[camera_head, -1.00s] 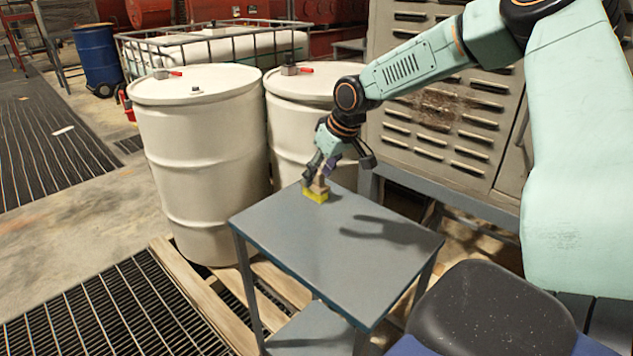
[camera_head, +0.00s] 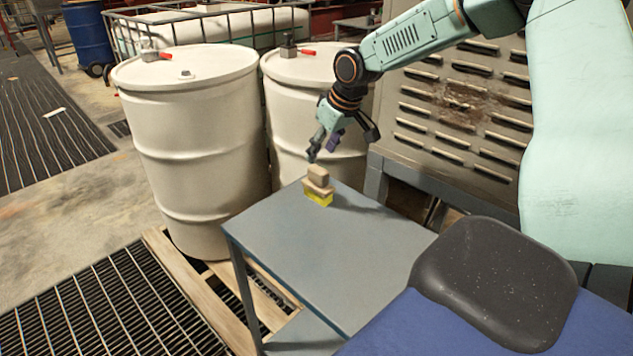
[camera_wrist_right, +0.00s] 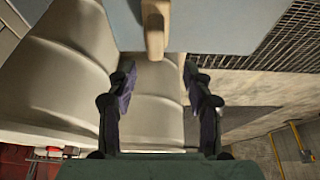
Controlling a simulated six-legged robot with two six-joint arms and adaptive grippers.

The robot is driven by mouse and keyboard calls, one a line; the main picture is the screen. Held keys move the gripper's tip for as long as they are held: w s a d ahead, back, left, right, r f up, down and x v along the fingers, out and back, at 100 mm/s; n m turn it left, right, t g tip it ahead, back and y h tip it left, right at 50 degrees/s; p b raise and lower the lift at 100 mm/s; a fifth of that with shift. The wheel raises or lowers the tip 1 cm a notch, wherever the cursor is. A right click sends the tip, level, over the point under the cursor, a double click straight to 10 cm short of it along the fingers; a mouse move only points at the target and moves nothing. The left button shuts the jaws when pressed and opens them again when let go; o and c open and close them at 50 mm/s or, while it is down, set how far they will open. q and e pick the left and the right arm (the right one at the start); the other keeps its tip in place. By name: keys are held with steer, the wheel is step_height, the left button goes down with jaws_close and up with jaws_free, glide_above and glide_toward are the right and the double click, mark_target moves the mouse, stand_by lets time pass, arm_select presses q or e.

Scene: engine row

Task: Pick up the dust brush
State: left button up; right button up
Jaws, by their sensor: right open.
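The dust brush (camera_head: 318,184) stands on the far corner of a small grey table (camera_head: 330,245), with a tan wooden handle block on top and yellow bristles below. My right gripper (camera_head: 322,152) is just above and behind it, towards the drums, apart from it and empty. In the right wrist view the brush's tan handle (camera_wrist_right: 155,28) shows at the top, beyond the gap between the open fingers (camera_wrist_right: 158,90). My left gripper is not in either view.
Two cream drums (camera_head: 195,135) stand on a wooden pallet (camera_head: 190,290) beside the table. A louvred metal cabinet (camera_head: 450,110) stands behind to the right. A black seat-like pad (camera_head: 495,285) is at the front right. The rest of the tabletop is clear.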

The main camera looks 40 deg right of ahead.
mark_target(318, 168)
steer(key=shift+f, duration=0.55)
steer(key=x, duration=0.2)
steer(key=b+x, duration=0.1)
steer(key=x, duration=0.3)
steer(key=shift+s+d+b, duration=0.2)
steer(key=shift+d+b, duration=0.1)
steer(key=shift+a+f, duration=0.1)
steer(key=shift+f, duration=0.05)
steer(key=shift+w+d+f, duration=0.1)
steer(key=shift+d+f, duration=0.1)
steer(key=shift+d, duration=0.05)
steer(key=shift+w, duration=0.15)
steer(key=shift+c, duration=1.3)
steer(key=shift+a+r, duration=0.1)
steer(key=shift+a, duration=0.1)
steer(key=c, duration=0.3)
steer(key=shift+d, duration=0.15)
steer(key=c, duration=0.4)
jaws_close()
